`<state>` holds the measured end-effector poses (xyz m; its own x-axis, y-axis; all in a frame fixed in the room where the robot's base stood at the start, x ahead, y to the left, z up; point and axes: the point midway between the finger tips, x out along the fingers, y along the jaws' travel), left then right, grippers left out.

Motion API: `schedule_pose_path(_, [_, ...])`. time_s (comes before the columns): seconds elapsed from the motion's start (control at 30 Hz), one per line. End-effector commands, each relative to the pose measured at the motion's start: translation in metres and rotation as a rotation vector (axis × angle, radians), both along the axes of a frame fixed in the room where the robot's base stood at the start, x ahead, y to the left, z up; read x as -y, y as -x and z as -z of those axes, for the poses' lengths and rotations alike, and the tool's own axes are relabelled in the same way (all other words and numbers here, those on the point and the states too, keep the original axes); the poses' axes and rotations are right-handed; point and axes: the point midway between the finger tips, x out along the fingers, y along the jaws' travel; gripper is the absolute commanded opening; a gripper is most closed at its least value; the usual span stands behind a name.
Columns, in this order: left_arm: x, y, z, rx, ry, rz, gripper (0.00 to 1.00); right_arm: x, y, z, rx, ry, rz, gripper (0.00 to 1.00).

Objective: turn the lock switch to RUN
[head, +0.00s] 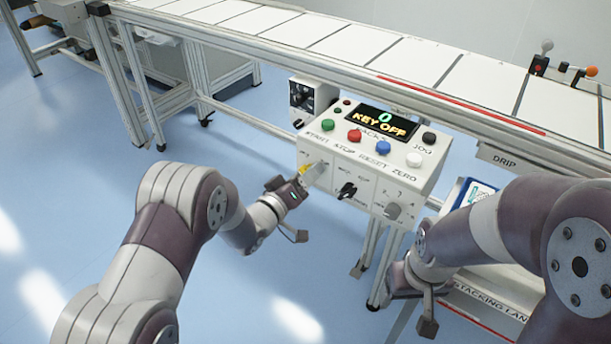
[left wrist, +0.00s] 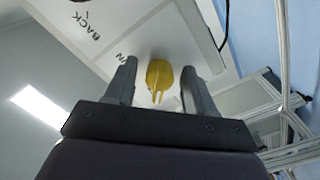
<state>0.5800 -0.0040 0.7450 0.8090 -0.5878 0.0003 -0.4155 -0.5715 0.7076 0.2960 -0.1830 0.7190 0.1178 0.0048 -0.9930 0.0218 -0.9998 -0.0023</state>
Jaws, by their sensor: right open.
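The control box (head: 340,152) stands at the conveyor's front edge; its display (head: 381,122) reads "0" and "KEY OFF". The yellow lock switch (head: 304,169) is at the left of its front face, partly hidden by my left gripper (head: 314,174). In the left wrist view the yellow switch knob (left wrist: 159,76) lies between the two fingers of my left gripper (left wrist: 160,85), with a gap on each side. The fingers are open around it. My right gripper (head: 398,282) is low, right of the box and away from the switch; its fingers are hard to make out.
Green, red, blue, white and black buttons line the top. The conveyor (head: 370,48) runs behind. A blue-and-white item (head: 470,195) lies to the right, near my right arm.

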Motion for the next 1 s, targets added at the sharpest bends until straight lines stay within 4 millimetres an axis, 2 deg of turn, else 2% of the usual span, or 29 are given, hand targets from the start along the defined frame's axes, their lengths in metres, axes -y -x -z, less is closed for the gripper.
schedule_pose_path(0.03, [0.0,0.0,0.0,0.0,0.0,0.0,0.37,0.0,0.0,0.0,0.0,0.0,0.0,0.73])
schedule_pose_path(0.13, [0.0,0.0,0.0,0.0,0.0,0.0,0.04,0.0,0.0,0.0,0.0,0.0,0.0,0.73])
schedule_pose_path(0.17, [0.0,0.0,0.0,0.0,0.0,0.0,0.01,0.0,0.0,0.0,0.0,0.0,0.0,0.73])
schedule_pose_path(0.57, [0.0,0.0,0.001,0.04,-0.056,0.001,0.01,0.0,0.0,0.002,0.0,0.0,0.0,0.73])
schedule_pose_path(1.0, [-0.001,0.0,0.003,0.253,-0.351,0.001,0.01,0.0,0.0,0.012,0.0,0.0,0.0,0.73])
